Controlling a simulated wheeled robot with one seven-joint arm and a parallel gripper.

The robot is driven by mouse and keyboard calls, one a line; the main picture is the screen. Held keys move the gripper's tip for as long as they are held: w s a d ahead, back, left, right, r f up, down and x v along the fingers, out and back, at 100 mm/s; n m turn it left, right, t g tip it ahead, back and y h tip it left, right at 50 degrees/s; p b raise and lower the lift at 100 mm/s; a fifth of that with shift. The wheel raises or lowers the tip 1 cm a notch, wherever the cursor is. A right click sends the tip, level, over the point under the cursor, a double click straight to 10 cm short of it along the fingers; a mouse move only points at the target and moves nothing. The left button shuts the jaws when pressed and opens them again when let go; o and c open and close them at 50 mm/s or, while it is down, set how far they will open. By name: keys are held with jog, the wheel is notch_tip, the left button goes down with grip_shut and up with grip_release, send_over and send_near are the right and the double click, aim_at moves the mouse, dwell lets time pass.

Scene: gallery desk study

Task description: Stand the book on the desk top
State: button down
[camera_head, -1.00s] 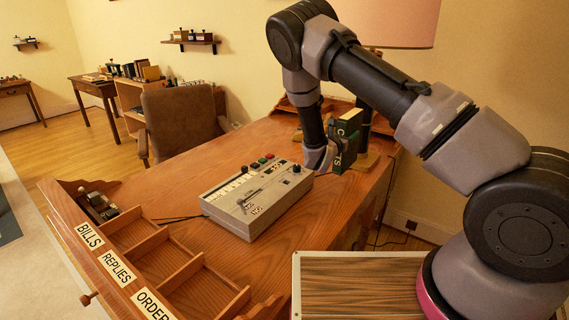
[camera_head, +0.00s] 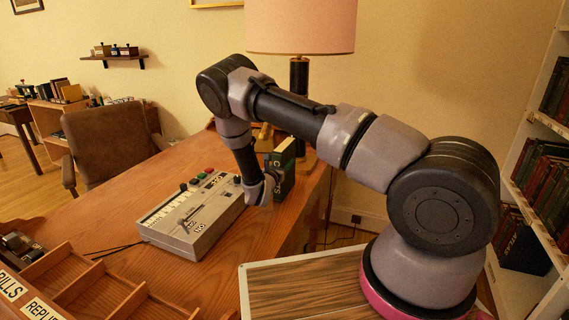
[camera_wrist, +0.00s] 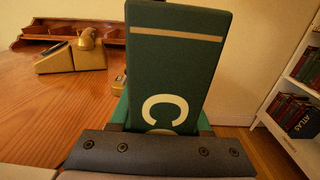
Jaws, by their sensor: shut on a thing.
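The book (camera_head: 283,172) is dark green with pale letters on its spine. My gripper (camera_head: 268,186) is shut on it, and the book is upright over the right part of the desk top (camera_head: 120,205). In the wrist view the book (camera_wrist: 175,75) fills the middle, with a tan band near its top and a large pale "C" lower down. The dark gripper edge (camera_wrist: 150,152) hides its lower part. I cannot tell whether the book's lower end touches the desk.
A grey console (camera_head: 190,215) with buttons lies left of the book. A lamp (camera_head: 299,85) with a pink shade stands behind it. A wooden sorter (camera_head: 75,280) is at the front left, a brown chair (camera_head: 108,145) behind the desk, and a bookshelf (camera_head: 535,140) at the right.

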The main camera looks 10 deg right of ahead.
jog(key=shift+c, duration=1.8)
grip_release()
jog(key=shift+f, duration=0.1)
jog(key=v, duration=1.2)
